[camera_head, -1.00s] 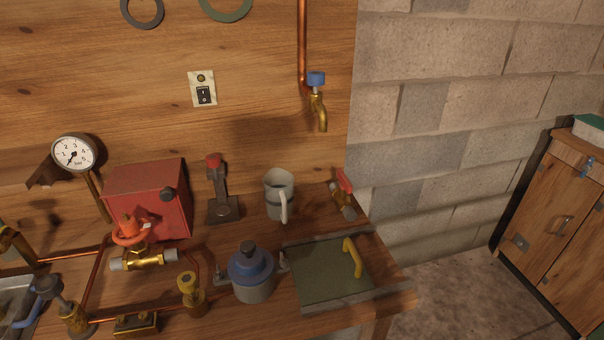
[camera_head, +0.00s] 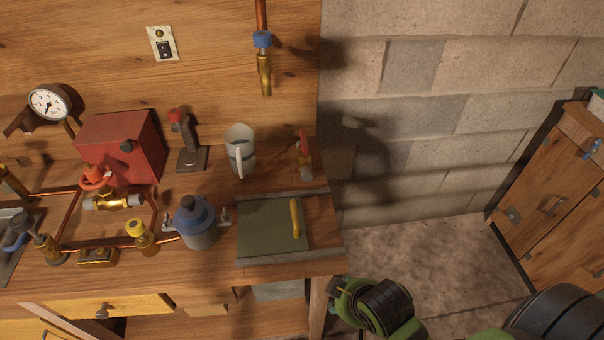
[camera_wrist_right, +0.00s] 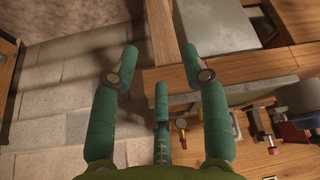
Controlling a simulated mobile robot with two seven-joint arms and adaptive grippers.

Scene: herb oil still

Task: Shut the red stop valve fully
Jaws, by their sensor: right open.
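Two red-handled valves show in the head view. One is a brass valve with a red lever (camera_head: 304,140) near the bench's right end, right of the mug. The other is a brass valve with an orange-red handwheel (camera_head: 97,177) in the copper pipework at the left. My right gripper (camera_wrist_right: 165,70) is open and empty, its green fingers spread near the bench's right edge. In the right wrist view a small brass and red piece (camera_wrist_right: 181,124), apparently the lever valve, lies behind the fingers and is partly hidden. My left gripper is not in view.
A white mug (camera_head: 239,160), a blue-topped pot (camera_head: 196,222) and a dark board with a yellow handle (camera_head: 265,224) stand near the lever valve. A blue-handled tap (camera_head: 263,65) hangs above. A red box (camera_head: 118,150) stands left. The floor at right is clear.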

